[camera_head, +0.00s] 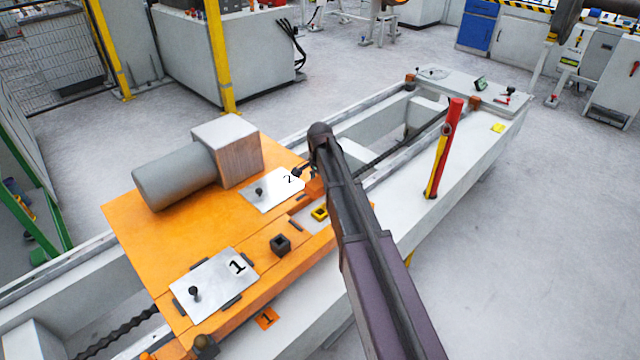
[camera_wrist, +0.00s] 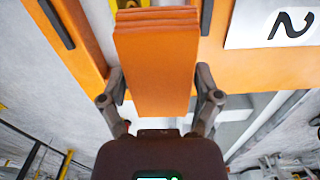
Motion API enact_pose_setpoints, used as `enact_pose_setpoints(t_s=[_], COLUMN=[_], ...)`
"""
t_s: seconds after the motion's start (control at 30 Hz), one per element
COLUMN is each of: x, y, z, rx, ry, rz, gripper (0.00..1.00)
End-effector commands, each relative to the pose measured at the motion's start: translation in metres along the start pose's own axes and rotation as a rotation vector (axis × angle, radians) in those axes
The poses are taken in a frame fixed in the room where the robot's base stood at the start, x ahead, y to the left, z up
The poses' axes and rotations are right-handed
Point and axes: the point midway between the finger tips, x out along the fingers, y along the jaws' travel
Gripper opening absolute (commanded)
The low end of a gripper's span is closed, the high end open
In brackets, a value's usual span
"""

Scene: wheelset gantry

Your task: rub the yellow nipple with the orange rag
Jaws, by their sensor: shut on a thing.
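The orange rag (camera_wrist: 155,65) is a thick folded pad in the wrist view. My gripper (camera_wrist: 160,85) is shut on it, with one finger against each side. A small yellow part (camera_head: 320,213), which looks like the yellow nipple's place, sits at the right edge of the orange carriage in the head view. In the wrist view a yellow piece (camera_wrist: 128,3) shows at the top edge, just beyond the rag's far end and partly cut off. Whether rag and yellow part touch cannot be told. My arm hides most of the gripper in the head view.
The orange carriage (camera_head: 130,225) bears a grey motor (camera_head: 180,180), plate 1 (camera_head: 215,285), plate 2 (camera_head: 265,192) and a black square socket (camera_head: 280,245). Open floor lies beyond.

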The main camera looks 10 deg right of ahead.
Motion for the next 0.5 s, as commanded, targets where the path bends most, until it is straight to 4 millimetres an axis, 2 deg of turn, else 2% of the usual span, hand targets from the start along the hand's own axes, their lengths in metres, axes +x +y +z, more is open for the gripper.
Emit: enact_pose_setpoints(t_s=[0.17,0.5], x=[-0.003,-0.026], y=[0.000,0.000], z=[0.000,0.000], rx=[0.000,0.000], ry=[0.000,0.000], rz=[0.000,0.000], gripper=[0.44,0.44])
